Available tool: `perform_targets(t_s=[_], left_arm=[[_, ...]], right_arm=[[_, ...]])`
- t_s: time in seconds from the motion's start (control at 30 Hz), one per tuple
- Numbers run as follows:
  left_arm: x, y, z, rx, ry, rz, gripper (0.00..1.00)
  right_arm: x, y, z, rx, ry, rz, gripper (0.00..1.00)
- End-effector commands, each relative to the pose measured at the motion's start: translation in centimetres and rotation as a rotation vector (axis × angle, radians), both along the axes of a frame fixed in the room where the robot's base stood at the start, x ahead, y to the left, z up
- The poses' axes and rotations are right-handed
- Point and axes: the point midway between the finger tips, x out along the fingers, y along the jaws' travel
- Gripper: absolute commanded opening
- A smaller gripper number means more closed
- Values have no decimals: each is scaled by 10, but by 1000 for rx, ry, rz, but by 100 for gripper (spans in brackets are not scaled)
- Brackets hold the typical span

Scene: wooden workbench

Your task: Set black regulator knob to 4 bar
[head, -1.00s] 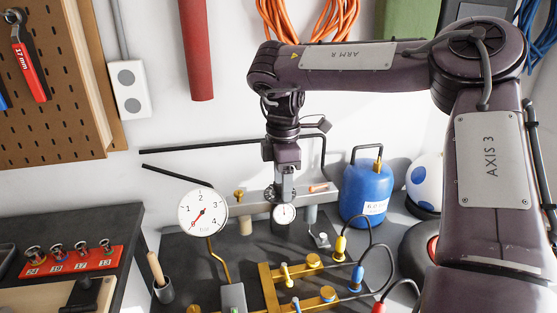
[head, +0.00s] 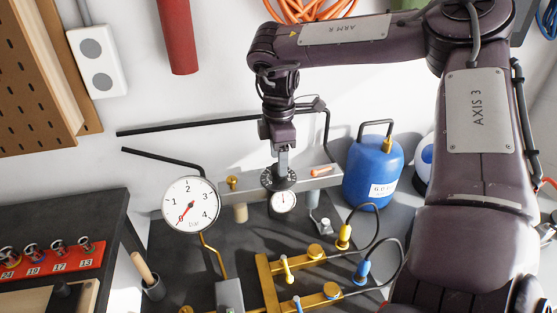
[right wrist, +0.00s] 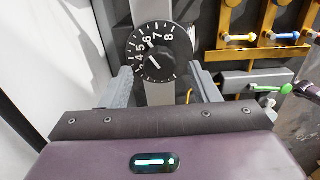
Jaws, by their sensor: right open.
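The black regulator knob (head: 278,178) sits on the grey rail, below my right gripper (head: 281,166). In the right wrist view the knob (right wrist: 158,52) shows a round face with white numbers, of which 4 to 8 can be read, and a white pointer line slanting up-left. My right gripper (right wrist: 163,82) is open, its fingers on either side of the knob's near part in that view; I cannot tell whether they touch it. A large white bar gauge (head: 190,203) has its red needle pointing lower left, below the 1. My left gripper is not in view.
A small gauge (head: 284,201) sits just below the knob. A blue canister (head: 370,172) stands to the right. A brass manifold (head: 268,284) with yellow and blue plugs lies in front. A red socket rack (head: 50,262) is at the left.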

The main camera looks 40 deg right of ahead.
Motion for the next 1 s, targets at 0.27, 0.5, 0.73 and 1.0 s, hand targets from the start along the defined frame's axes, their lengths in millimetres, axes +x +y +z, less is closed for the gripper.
perform_targets(t_s=[0.27, 0.5, 0.73, 1.0], left_arm=[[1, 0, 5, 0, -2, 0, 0], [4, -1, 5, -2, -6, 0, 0], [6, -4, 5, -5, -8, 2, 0], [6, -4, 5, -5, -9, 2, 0]], right_arm=[[0, 0, -22, 0, 0, 1, 55], [0, 0, -23, 0, -1, 0, 54], [0, 0, -23, 0, -1, 0, 24], [1, 0, -23, -1, -2, 7, 11]])
